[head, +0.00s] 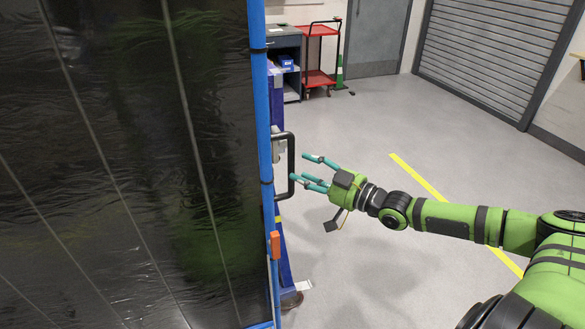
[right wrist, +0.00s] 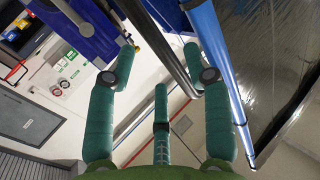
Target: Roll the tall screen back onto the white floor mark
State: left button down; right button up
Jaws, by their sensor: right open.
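The tall screen (head: 120,160) fills the left of the head view, a dark glossy sheet in a blue frame. A black D-shaped handle (head: 291,165) is on its right-hand post. My right gripper (head: 312,172) is open and empty just right of the handle, its teal fingers pointing at it. In the right wrist view a dark bar (right wrist: 158,45) and the blue post (right wrist: 214,62) lie beyond the open fingers; contact cannot be told. A small white patch (head: 303,286) shows on the floor by the screen's foot; I cannot tell whether it is the mark. My left gripper is out of view.
A yellow floor line (head: 420,178) runs under my right arm. The grey floor right of the screen is clear.

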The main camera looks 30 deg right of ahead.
aim_at(293, 166)
jog(key=shift+x, duration=2.3)
grip_shut()
